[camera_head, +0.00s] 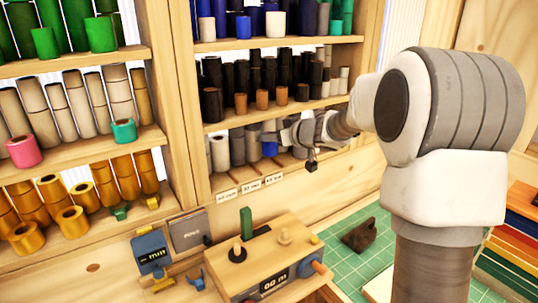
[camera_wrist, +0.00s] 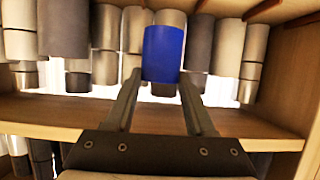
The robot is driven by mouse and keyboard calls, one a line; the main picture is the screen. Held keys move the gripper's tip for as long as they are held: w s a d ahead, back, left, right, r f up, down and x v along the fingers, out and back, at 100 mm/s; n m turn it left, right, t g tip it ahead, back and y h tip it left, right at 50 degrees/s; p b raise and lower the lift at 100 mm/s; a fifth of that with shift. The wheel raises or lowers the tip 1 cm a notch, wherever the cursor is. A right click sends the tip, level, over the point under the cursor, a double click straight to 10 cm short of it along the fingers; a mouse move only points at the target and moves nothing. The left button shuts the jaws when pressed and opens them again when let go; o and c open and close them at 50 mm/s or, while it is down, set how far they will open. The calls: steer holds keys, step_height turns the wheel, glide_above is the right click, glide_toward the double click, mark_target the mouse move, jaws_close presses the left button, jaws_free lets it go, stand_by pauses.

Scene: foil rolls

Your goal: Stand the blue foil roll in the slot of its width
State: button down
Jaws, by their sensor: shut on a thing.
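The blue foil roll (camera_head: 269,148) is at the lower shelf of the right-hand rack, among grey and white rolls. In the wrist view the blue roll (camera_wrist: 163,53) is between the fingertips of my gripper (camera_wrist: 160,82), which is shut on it. In the head view my gripper (camera_head: 285,136) reaches in from the right at that shelf. Small white labels (camera_head: 251,187) run along the shelf's front edge, with thin brown dividers behind them. I cannot tell whether the roll touches the shelf floor or which slot it is in.
Grey rolls (camera_head: 237,148) stand close left of the blue roll. Black rolls (camera_head: 212,103) and orange-brown ones fill the shelf above. A wooden box device (camera_head: 270,262) and a green mat (camera_head: 345,222) with a dark lump (camera_head: 359,236) are on the bench below.

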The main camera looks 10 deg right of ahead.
mark_target(272, 149)
steer(key=shift+w+a+f+b, duration=0.15)
steer(key=shift+f+b, duration=0.15)
steer(key=shift+f, duration=0.45)
steer(key=shift+a+f+b, duration=0.2)
steer(key=shift+f+b, duration=0.05)
steer(key=shift+f, duration=0.55)
steer(key=shift+w+a+f+b, duration=0.15)
steer(key=shift+f+b, duration=0.15)
steer(key=shift+f, duration=0.45)
steer(key=shift+f, duration=0.2)
steer(key=shift+c, duration=1.2)
jaws_free()
steer(key=shift+r, duration=0.3)
steer(key=v, duration=1.2)
steer(key=shift+f+p, duration=0.2)
steer(key=shift+p, duration=0.25)
